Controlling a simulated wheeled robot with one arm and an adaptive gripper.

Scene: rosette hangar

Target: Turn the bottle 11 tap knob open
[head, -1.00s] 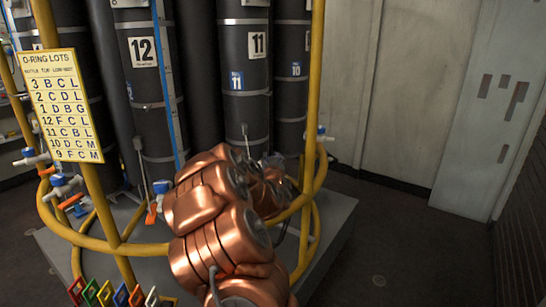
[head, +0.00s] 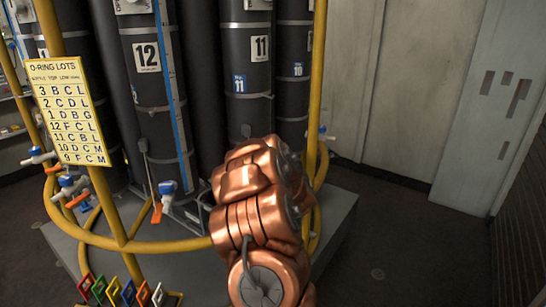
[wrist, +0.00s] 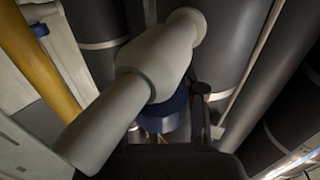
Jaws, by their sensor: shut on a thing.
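Bottle 11 (head: 248,100) is a tall dark cylinder with a white "11" label and a smaller blue one. My copper arm hides its tap in the head view. In the wrist view, a pale grey tap body (wrist: 150,75) slants across the picture, with a blue knob (wrist: 168,112) under it. My gripper (wrist: 175,138) is a dark shape at the bottom of that view, shut on the blue knob. The tap body partly hides the knob, and the fingertips are hard to make out. The gripper is hidden behind my arm in the head view.
Bottle 12 (head: 152,90) stands left of bottle 11, with a blue-and-orange tap (head: 165,195) low down. A yellow pipe frame (head: 180,246) rings the bottles. A yellow O-ring lots sign (head: 68,108) hangs at left. Floor at right (head: 410,240) is clear.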

